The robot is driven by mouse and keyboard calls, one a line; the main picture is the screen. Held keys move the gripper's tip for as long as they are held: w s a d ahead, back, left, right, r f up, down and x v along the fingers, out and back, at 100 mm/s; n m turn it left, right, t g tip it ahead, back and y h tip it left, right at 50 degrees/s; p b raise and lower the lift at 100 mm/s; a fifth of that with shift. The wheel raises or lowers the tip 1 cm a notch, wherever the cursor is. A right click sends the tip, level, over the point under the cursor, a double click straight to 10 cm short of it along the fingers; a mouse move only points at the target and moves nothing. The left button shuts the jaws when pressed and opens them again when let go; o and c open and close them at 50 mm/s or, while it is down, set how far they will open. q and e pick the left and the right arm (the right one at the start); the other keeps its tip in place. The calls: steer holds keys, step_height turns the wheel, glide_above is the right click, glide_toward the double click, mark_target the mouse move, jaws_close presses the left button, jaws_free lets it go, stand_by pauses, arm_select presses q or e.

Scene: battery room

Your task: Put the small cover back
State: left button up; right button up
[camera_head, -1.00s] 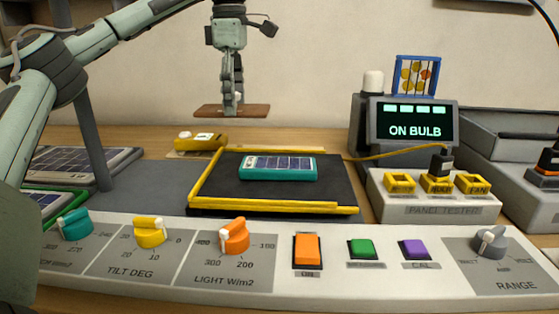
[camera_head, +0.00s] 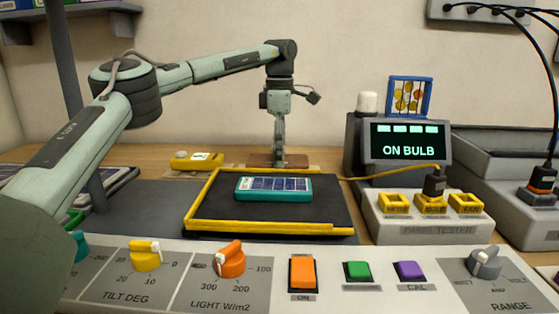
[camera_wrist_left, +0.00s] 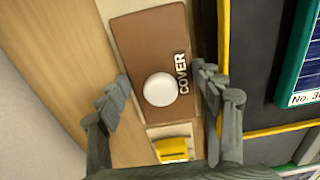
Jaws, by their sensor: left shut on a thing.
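The small cover is a flat brown plate (camera_head: 254,160) behind the black pad, with the fingertips of my left gripper (camera_head: 279,160) at it. In the left wrist view the cover (camera_wrist_left: 135,48) shows the word COVER and a round white knob (camera_wrist_left: 160,89). The fingers of my left gripper (camera_wrist_left: 162,92) stand on both sides of the knob, and the gripper is shut on the cover. The cover is low, at or just over a pale strip on the wooden table; I cannot tell whether it touches. My right gripper is not in view.
A yellow-edged black pad (camera_head: 325,215) holds a teal solar panel (camera_head: 273,189) in front of the cover. A yellow device (camera_head: 196,161) lies to the left. The panel tester (camera_head: 430,228) and its ON BULB screen (camera_head: 408,143) stand to the right.

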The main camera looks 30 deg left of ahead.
arm_select(q)
step_height(320, 180, down, 2)
steer(key=shift+f, duration=0.25)
steer(key=shift+f, duration=0.15)
steer(key=o, duration=0.9)
steer(key=shift+c, duration=0.2)
steer(key=o, duration=0.3)
